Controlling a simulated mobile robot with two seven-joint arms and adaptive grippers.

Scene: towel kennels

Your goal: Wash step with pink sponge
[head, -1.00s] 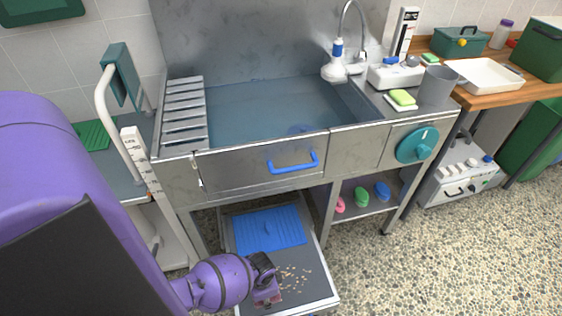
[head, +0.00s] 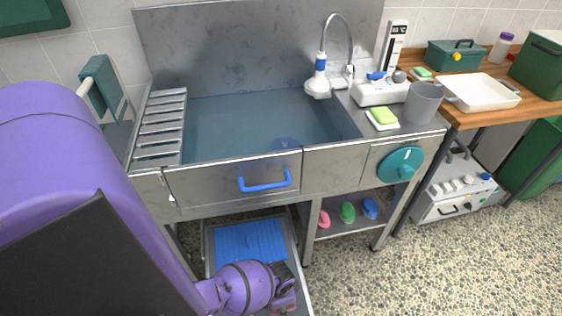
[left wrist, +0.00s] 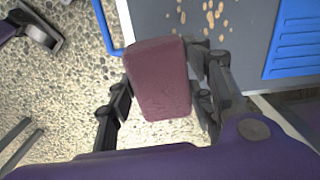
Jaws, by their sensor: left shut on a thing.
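The step is a low grey platform (head: 294,250) under the tub, with a blue ribbed mat (head: 250,240) on it. In the left wrist view its grey top (left wrist: 240,28) has several tan crumbs (left wrist: 212,15), and the blue mat (left wrist: 295,40) shows at the right. My left gripper (head: 286,292) is low over the step's front part and hides much of it in the head view. It is shut on a dark pink sponge (left wrist: 160,80), which the wrist view shows between the two fingers, near the step's edge. Contact between sponge and step cannot be told. My right gripper is out of view.
The steel tub (head: 235,178) with water and a blue handle (head: 265,184) stands above the step. A shelf (head: 335,231) holds pink, green and blue items at the right. A wooden counter (head: 470,117) stands farther right. Pebbled floor (head: 430,270) is clear at lower right.

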